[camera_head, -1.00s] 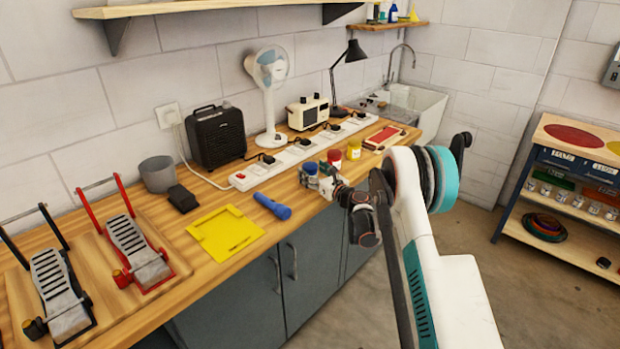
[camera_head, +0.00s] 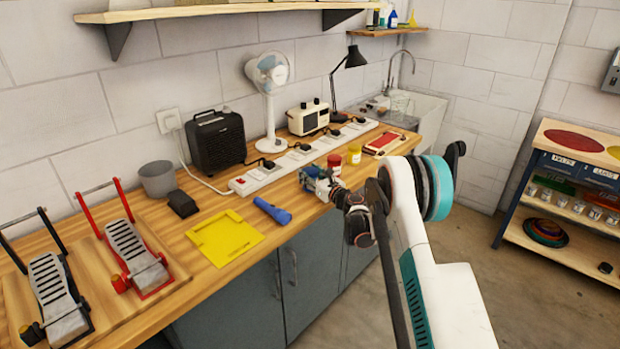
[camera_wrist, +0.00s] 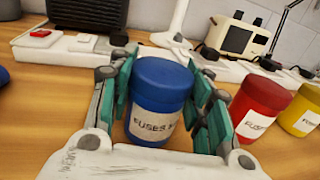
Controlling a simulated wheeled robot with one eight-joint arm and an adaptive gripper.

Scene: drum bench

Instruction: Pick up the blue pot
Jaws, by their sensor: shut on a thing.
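The blue pot (camera_wrist: 160,95) has a blue lid and a pale label reading "FUSES". In the wrist view it stands upright between the two teal-padded fingers of my gripper (camera_wrist: 168,105), which is shut on it. In the head view my gripper (camera_head: 318,182) is at the front edge of the bench, and the pot is mostly hidden there by the gripper. I cannot tell whether the pot's base touches the bench.
A red pot (camera_wrist: 258,107) and a yellow pot (camera_wrist: 302,112) stand just right of my gripper. A white power strip (camera_head: 290,160) runs behind. A blue torch (camera_head: 272,210) and a yellow tray (camera_head: 225,236) lie to the left on the wooden bench.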

